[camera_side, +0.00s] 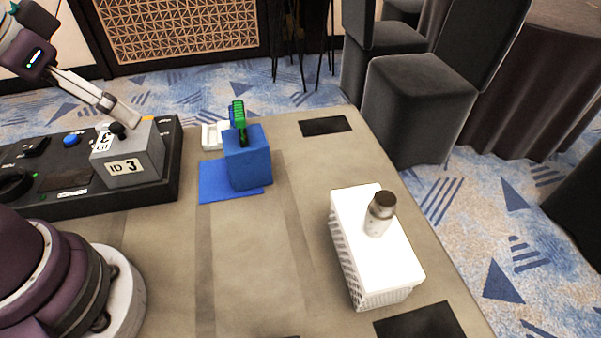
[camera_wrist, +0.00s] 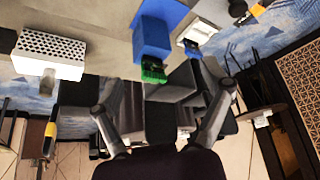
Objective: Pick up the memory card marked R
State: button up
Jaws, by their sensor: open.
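A green piece (camera_side: 238,114) stands upright in the top of a blue block (camera_side: 248,165). It may be the memory card, but no letter R is readable on it. The green piece (camera_wrist: 153,70) and the blue block (camera_wrist: 152,38) also show in the wrist view, ahead of the fingers. My gripper (camera_side: 127,114) is at the upper left in the side view, left of the blue block and in front of or above a grey box marked ID 3. In the wrist view my gripper (camera_wrist: 163,98) has its fingers wide apart with nothing between them.
The grey ID 3 box (camera_side: 145,163) stands on a black console (camera_side: 160,190). A blue mat (camera_side: 215,180) and a white tray (camera_side: 211,136) lie beside the blue block. A white perforated box (camera_side: 385,255) bears a dark-capped cylinder (camera_side: 378,215). The table's middle is clear.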

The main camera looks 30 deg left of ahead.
jog(key=c, duration=0.3)
jog(key=shift+d, duration=0.1)
jog(key=d+f+m+g, duration=0.2)
jog(key=d+m, duration=0.2)
jog(key=d, duration=0.5)
jog(key=d+f+m+g, duration=0.2)
jog(key=d+f+m, duration=0.1)
jog(key=d, duration=0.6)
jog(key=s+d+f+m, duration=0.1)
jog(key=s+d, duration=0.1)
jog(key=s+d+f+m+g, duration=0.1)
jog(key=s+d, duration=0.1)
jog(key=s+d+f, duration=0.2)
jog(key=shift+d+m+g, duration=0.3)
jog(key=shift+m, duration=0.1)
notch_tip(320, 180, down, 10)
jog(key=shift+f, duration=0.25)
